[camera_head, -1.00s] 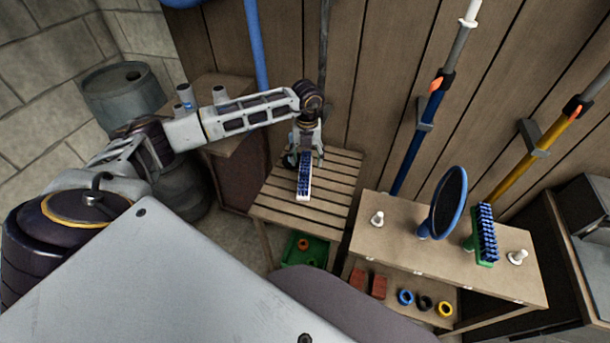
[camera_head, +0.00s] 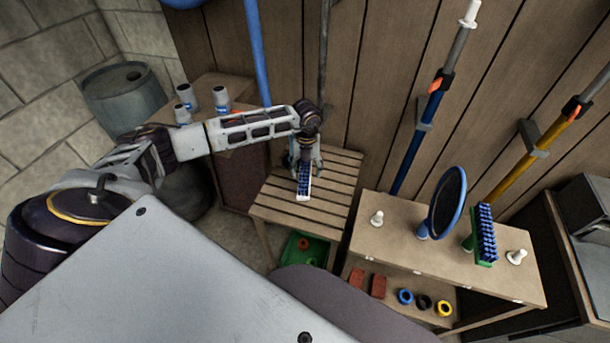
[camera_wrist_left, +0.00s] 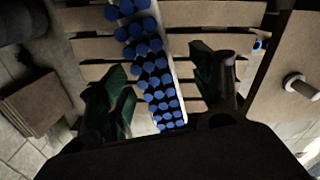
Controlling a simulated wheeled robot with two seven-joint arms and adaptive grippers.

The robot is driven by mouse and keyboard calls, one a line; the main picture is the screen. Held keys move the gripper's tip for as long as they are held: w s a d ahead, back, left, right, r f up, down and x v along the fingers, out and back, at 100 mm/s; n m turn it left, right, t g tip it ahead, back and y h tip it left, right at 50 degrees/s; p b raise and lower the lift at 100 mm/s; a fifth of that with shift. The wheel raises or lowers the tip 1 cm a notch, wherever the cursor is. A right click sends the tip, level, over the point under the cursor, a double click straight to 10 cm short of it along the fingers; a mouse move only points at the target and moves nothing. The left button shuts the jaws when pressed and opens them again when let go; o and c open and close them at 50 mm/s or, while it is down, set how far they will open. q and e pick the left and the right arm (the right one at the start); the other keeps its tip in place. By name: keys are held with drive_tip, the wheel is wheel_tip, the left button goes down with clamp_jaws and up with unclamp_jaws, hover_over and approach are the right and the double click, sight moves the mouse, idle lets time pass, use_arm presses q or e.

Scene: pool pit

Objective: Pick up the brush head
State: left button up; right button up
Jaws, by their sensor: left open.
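A brush head with blue bristles and a white body (camera_head: 304,184) lies bristles up on the slatted wooden table (camera_head: 335,190). It also shows in the left wrist view (camera_wrist_left: 155,80), running lengthwise between the fingers. My left gripper (camera_head: 306,163) is over the far part of the brush head. In the left wrist view the dark green fingers of the left gripper (camera_wrist_left: 163,80) are spread apart, one on each side of the brush head, with gaps to it. The gripper hides the far end of the brush head in the head view. My right gripper is not in view.
A bench (camera_head: 390,237) to the right holds a blue-rimmed net (camera_head: 447,203), a green brush with blue bristles (camera_head: 485,236) and white fittings. Poles lean on the plank wall behind. A green crate (camera_head: 300,251) sits below the slatted table. White bottles (camera_head: 186,97) stand at the left.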

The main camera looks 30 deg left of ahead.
use_arm(q)
drive_tip(key=f, duration=0.3)
drive_tip(key=shift+s+a, duration=0.1)
drive_tip(key=shift+s, duration=0.15)
drive_tip(key=shift+f, duration=0.3)
drive_tip(key=shift+f+p, duration=0.3)
drive_tip(key=shift+f, duration=0.15)
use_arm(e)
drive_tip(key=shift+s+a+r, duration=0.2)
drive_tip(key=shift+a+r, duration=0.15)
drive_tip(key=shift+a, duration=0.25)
